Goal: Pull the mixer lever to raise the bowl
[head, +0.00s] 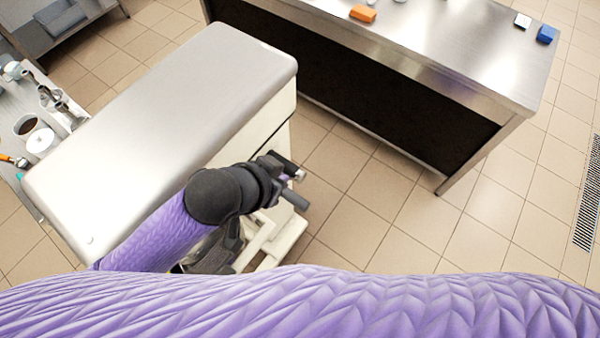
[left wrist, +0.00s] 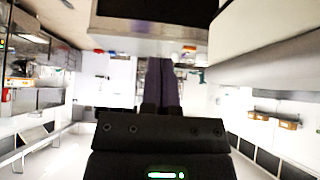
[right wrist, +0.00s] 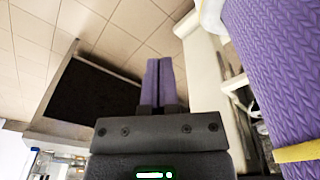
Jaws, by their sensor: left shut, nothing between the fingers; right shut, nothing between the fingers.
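A large pale machine with a smooth rounded top (head: 150,110), apparently the mixer, fills the left of the head view. Its pale lower frame (head: 268,240) shows beside my arm. I cannot make out the lever or the bowl; my arm covers part of that side. My left gripper (head: 288,172) is beside the machine's right side; its fingers look shut and empty in the left wrist view (left wrist: 162,68). My right gripper (right wrist: 159,66) is shut and empty in the right wrist view, beside a pale upright part (right wrist: 205,75); it does not show in the head view.
A steel table (head: 440,45) with a dark front stands beyond, holding an orange block (head: 363,13) and a blue block (head: 545,34). Containers, including a white one (head: 41,141), stand at the left. Tiled floor (head: 390,215) between machine and table is clear.

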